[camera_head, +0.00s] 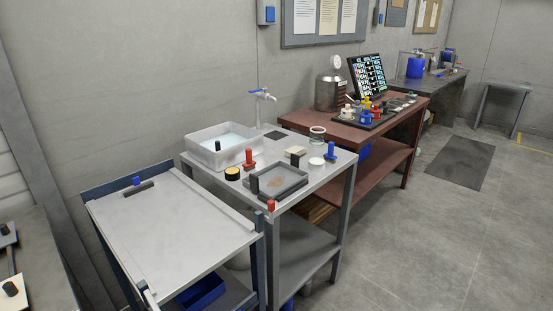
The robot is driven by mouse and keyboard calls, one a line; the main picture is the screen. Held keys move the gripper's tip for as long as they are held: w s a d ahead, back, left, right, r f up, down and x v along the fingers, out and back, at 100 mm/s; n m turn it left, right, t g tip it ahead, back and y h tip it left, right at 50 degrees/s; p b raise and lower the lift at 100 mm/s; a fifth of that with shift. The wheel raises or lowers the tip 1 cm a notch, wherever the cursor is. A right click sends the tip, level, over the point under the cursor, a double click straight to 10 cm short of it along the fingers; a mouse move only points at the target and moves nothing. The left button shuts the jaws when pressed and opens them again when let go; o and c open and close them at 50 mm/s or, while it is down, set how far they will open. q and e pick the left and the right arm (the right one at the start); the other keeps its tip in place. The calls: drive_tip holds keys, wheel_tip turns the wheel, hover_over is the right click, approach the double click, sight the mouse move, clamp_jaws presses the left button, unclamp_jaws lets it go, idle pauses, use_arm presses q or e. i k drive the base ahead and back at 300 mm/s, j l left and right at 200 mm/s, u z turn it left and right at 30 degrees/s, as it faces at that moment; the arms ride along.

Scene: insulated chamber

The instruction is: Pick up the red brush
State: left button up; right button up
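A red upright handle on a small base (249,159), which looks like the red brush, stands on the grey metal table (312,182). It is just behind a dark shallow tray (290,192) and right of a round black tin with a yellow top (232,173). A smaller red piece (271,205) is at the table's front corner; its kind is too small to tell. A blue upright handle of similar shape (331,152) stands at the right of the same table. Neither of my grippers is in view.
A white basin (205,162) stands at the table's back left under a tap (263,95). A nearly bare grey cart (175,225) adjoins on the left. A red-brown table (410,113) with a monitor (367,77) stands behind.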

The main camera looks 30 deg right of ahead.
sight(250, 165)
drive_tip(key=i+z, duration=0.2)
drive_tip(key=z, duration=0.25)
drive_tip(key=i+j+z, duration=0.15)
drive_tip(key=z, duration=0.3)
